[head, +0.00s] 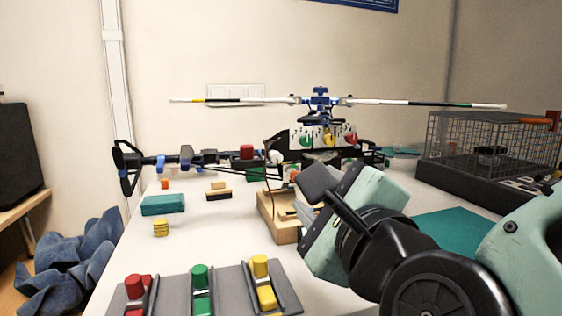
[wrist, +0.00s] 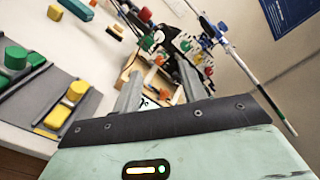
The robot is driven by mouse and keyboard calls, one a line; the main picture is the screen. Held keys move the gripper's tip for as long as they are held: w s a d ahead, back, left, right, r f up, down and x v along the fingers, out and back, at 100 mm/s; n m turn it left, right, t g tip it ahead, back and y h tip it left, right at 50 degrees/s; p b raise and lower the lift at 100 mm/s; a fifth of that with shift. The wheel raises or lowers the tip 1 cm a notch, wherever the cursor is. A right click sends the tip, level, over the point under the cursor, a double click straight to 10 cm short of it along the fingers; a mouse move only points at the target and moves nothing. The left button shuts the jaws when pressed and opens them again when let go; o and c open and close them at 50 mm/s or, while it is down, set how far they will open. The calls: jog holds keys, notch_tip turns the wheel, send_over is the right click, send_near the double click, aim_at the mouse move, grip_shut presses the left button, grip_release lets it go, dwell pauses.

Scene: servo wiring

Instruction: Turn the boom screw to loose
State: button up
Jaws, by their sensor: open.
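A model helicopter stands on the table with its tail boom (head: 180,160) reaching left. A red cylindrical knob (head: 247,151) sits upright on the boom near the body and also shows in the wrist view (wrist: 145,14). I take it as the boom screw; no label is readable and its setting cannot be told. My gripper (head: 303,198) is in front of the helicopter body, right of and nearer than the red knob, apart from it. In the wrist view its two grey fingers (wrist: 160,72) are spread with nothing held between them.
Green (head: 306,141), yellow (head: 328,139) and red (head: 351,139) knobs sit on the helicopter's white plate. A wooden tray (head: 280,226) lies below my gripper. The long rotor (head: 400,102) spans above. A wire cage (head: 490,140) stands right; grey holders (head: 229,290) with coloured knobs stand in front.

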aim_at(278, 159)
jog(key=p+x, duration=0.6)
jog(key=x, duration=1)
jog(key=shift+w+f, duration=0.1)
grip_shut()
